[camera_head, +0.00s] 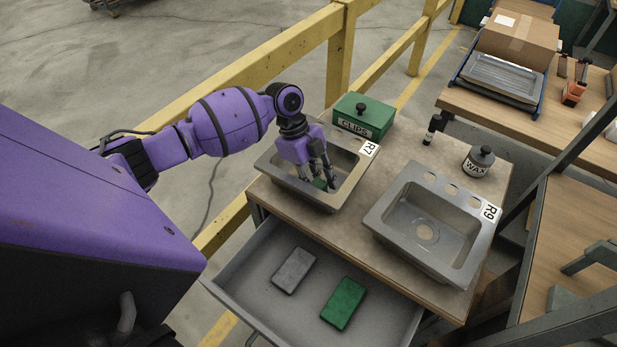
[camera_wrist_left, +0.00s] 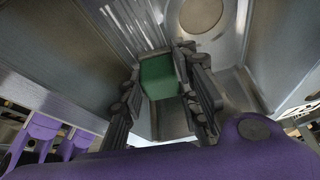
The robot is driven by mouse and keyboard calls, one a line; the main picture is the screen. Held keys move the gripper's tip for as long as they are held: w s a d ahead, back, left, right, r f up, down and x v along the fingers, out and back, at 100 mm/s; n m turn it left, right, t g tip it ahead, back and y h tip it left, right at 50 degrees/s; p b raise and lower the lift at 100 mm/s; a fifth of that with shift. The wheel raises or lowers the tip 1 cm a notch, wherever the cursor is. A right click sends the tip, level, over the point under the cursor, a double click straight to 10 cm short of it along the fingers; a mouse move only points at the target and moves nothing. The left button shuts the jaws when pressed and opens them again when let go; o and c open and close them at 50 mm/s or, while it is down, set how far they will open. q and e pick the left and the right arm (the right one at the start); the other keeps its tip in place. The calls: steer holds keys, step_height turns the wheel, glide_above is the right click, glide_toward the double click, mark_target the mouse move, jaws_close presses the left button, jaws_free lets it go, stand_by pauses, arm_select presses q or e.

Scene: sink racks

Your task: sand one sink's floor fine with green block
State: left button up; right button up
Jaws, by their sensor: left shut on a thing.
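My left gripper (camera_head: 318,172) reaches down into the sink marked R7 (camera_head: 283,178) and is shut on a green block (camera_head: 320,184). In the left wrist view, the green block (camera_wrist_left: 160,76) sits between the two fingers, low in the sink. A round drain (camera_wrist_left: 200,14) shows beyond it, with bright streaks on the metal beside it. Whether the block touches the floor is hard to tell. The sink marked R9 (camera_head: 383,222) stands to the right, empty, with its drain visible. My right gripper is not in view.
An open drawer (camera_head: 243,283) below the bench holds a grey block (camera_head: 294,270) and another green block (camera_head: 343,303). A green CLIPS box (camera_head: 363,117) stands behind R7. A WAX jar (camera_head: 478,161) and a small dark bottle (camera_head: 433,130) stand behind R9. A yellow rail (camera_head: 290,57) runs behind.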

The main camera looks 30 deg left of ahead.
mark_target(293, 173)
arm_select(q)
steer(key=shift+d+f, duration=0.2)
steer(key=shift+f, duration=0.05)
steer(key=shift+a, duration=0.55)
steer(key=shift+a+f+b, duration=0.2)
steer(key=shift+a+b, duration=0.35)
steer(key=shift+a, duration=1.35)
steer(key=shift+w+a, duration=0.15)
steer(key=shift+a, duration=1.35)
steer(key=shift+r, duration=0.1)
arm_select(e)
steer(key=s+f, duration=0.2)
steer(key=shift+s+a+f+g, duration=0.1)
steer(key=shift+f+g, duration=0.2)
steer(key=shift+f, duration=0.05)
arm_select(q)
steer(key=shift+w+r, duration=0.1)
steer(key=shift+r, duration=0.45)
step_height(293, 173, up, 5)
steer(key=shift+r+p, duration=0.1)
steer(key=shift+p, duration=0.9)
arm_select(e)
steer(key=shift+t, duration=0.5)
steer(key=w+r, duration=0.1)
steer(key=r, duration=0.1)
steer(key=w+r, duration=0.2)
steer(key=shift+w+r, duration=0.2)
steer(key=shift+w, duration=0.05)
